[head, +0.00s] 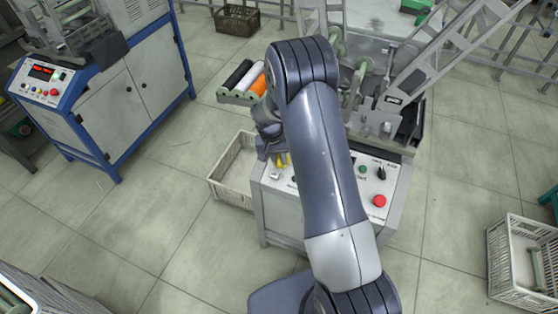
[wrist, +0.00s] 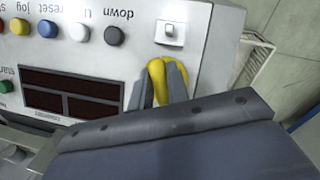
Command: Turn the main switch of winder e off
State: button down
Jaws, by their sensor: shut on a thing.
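The winder in front of me has a white control panel (head: 345,187) on its front, and this panel also shows in the wrist view (wrist: 213,28). My gripper (wrist: 160,78) is at the panel, with its two grey fingers closed about a yellow handle (wrist: 155,72), which looks like the main switch. The yellow also shows in the head view (head: 283,160). The lower part of the handle is hidden between the fingers, so its exact angle is hard to tell. A small white toggle plate (wrist: 170,32) is beside it. No winder letter is readable.
Coloured buttons and a dark red display (wrist: 73,97) are close to my fingers. A red button (head: 379,201) is on the panel's right. A cream crate (head: 229,188) stands left of the winder. Another machine (head: 125,95) is at left, with open floor between.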

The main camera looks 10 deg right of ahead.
jog(key=shift+n, duration=0.5)
jog(key=shift+h, duration=0.3)
jog(key=c, duration=1.4)
grip_release()
jog(key=shift+o, duration=0.2)
jog(key=shift+r, duration=0.1)
jog(key=v, duration=1)
jog(key=shift+r, duration=0.35)
